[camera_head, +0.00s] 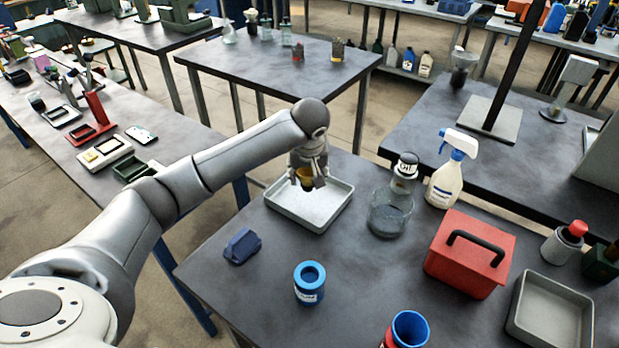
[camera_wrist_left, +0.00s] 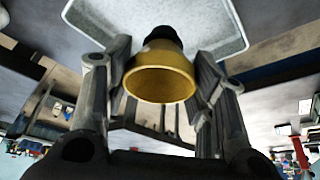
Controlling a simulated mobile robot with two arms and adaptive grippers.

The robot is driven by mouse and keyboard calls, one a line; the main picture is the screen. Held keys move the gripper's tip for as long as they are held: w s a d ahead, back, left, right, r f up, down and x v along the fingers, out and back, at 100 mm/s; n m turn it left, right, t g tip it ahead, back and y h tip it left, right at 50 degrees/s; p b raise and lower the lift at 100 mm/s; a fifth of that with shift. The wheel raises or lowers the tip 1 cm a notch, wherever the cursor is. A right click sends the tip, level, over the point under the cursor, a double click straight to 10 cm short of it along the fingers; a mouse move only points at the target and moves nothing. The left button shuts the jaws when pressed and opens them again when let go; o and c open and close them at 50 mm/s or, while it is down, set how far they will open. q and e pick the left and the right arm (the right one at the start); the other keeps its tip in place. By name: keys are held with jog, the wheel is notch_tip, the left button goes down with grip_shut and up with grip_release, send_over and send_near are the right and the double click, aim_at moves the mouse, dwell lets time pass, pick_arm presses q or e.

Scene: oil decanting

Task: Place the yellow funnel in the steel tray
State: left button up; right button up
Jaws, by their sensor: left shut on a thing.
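The yellow funnel (camera_wrist_left: 160,80) sits between the fingers of my left gripper (camera_head: 307,182), which is shut on it. In the head view the funnel (camera_head: 305,174) shows as a small yellow patch, partly hidden by the fingers. In the left wrist view its wide mouth faces the camera and its dark end points away, toward the tray. The steel tray (camera_head: 283,213) lies on the table under the gripper, and its rim also shows in the left wrist view (camera_wrist_left: 245,38). I cannot tell whether the funnel touches the tray floor. My right gripper is not in view.
Right of the tray stand a glass flask (camera_head: 390,212) with a labelled top, a spray bottle (camera_head: 446,185) and a red box (camera_head: 470,255). A second grey tray (camera_head: 550,312) is at right.

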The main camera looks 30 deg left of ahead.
aim_at(309, 183)
pick_arm(q)
jog(key=shift+w+a+f, duration=0.15)
jog(key=shift+w+f, duration=0.55)
jog(key=shift+f, duration=0.15)
notch_tip(309, 183, down, 3)
jog(key=shift+w+r+p, duration=0.1)
jog(key=shift+p, duration=0.8)
jog(key=shift+f, duration=0.3)
jog(key=shift+f, duration=0.15)
jog(key=o, duration=0.9)
